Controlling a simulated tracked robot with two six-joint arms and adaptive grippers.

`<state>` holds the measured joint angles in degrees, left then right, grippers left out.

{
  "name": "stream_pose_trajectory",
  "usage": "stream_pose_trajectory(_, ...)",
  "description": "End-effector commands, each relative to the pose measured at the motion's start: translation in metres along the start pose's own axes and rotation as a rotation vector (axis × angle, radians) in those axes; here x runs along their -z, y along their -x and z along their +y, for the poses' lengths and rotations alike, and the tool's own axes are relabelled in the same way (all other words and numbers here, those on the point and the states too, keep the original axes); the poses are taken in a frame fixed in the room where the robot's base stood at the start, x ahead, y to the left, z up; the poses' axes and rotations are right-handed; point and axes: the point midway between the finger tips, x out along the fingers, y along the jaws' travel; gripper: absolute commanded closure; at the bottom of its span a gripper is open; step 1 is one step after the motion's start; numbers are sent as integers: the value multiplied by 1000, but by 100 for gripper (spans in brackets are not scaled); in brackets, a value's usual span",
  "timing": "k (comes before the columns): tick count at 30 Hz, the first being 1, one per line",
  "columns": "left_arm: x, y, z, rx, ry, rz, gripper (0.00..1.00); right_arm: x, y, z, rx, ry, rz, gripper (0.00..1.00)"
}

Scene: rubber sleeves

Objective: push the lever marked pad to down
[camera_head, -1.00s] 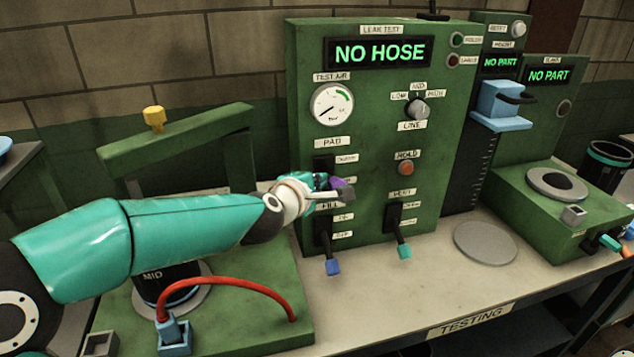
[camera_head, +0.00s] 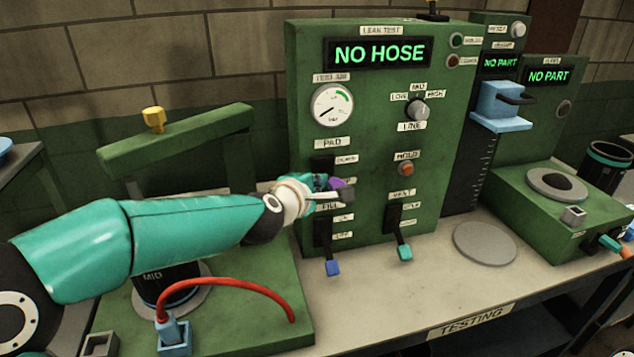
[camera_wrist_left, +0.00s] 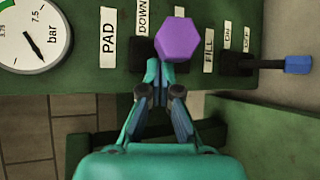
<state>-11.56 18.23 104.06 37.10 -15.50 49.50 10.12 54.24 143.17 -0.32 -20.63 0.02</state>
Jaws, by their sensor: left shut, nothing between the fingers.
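The pad lever's purple knob (camera_wrist_left: 176,40) sits large in the left wrist view, just past my left fingertips, on the green leak test panel beside the PAD and DOWN labels. The lever's dark slot (camera_head: 321,163) is under the PAD label (camera_head: 333,143). My left gripper (camera_wrist_left: 160,80) is shut and empty, its fingertips close to the knob; I cannot tell whether they touch. My right gripper is not in view.
Below the pad slot is the FILL lever with a blue knob (camera_head: 333,267). The VENT lever with a teal knob (camera_head: 405,251) and an orange HOLD button (camera_head: 406,169) are to the right. The display reads NO HOSE.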

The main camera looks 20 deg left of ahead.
Motion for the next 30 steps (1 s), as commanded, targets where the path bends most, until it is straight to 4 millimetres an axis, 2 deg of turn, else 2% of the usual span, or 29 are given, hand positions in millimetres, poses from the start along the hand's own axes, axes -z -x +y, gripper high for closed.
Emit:
stream_pose_trajectory(7,0,1,2,0,0,0,100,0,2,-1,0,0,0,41)
stream_pose_trajectory(18,-3,5,16,-1,0,1,100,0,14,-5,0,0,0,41)
stream_pose_trajectory(30,-2,5,14,-1,0,1,100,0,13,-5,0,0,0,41)
